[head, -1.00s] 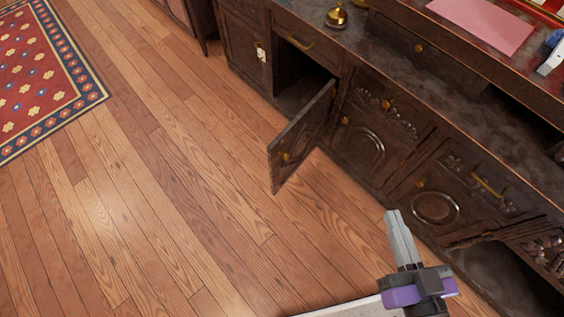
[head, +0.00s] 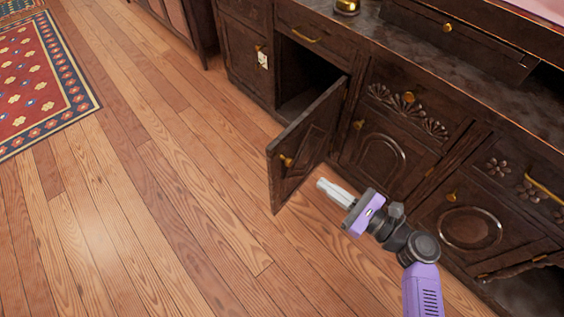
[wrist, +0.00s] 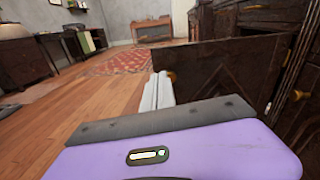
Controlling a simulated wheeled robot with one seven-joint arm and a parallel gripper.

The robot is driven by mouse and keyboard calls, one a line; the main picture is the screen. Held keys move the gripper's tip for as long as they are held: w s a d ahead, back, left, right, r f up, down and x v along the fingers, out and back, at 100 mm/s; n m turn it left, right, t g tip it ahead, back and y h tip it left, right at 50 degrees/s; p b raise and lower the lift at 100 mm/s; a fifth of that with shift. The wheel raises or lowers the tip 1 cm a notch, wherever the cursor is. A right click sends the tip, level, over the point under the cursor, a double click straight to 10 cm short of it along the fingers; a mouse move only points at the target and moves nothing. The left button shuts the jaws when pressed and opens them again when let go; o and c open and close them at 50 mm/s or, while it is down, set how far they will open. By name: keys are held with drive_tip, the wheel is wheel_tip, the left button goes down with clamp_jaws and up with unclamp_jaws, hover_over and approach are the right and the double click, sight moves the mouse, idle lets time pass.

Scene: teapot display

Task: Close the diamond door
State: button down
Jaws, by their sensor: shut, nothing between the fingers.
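The open cabinet door (head: 308,148) is dark wood with a brass knob and stands swung out from the cabinet. My gripper (head: 321,185) is shut and empty, just right of the door's lower part in the head view. In the wrist view its fingers (wrist: 158,76) overlap the door's left edge. I cannot tell whether they touch it. The dark cabinet opening (head: 305,85) is behind the door.
More closed cabinet doors (head: 380,150) with brass knobs line the cabinet to the right. A small brass object (head: 346,6) sits on the countertop. A patterned red rug (head: 40,80) lies at the left. The wooden floor (head: 150,200) left of the door is clear.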

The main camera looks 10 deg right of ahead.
drive_tip(key=b, duration=0.5)
approach(272, 153)
drive_tip(key=shift+m+y, duration=0.3)
drive_tip(key=shift+y, duration=0.1)
drive_tip(key=x, duration=0.6)
drive_tip(key=shift+w+d+f, duration=0.15)
drive_tip(key=shift+f, duration=0.2)
drive_tip(key=shift+w+a+r, duration=0.1)
drive_tip(key=shift+w+a, duration=0.15)
drive_tip(key=shift+w, duration=0.05)
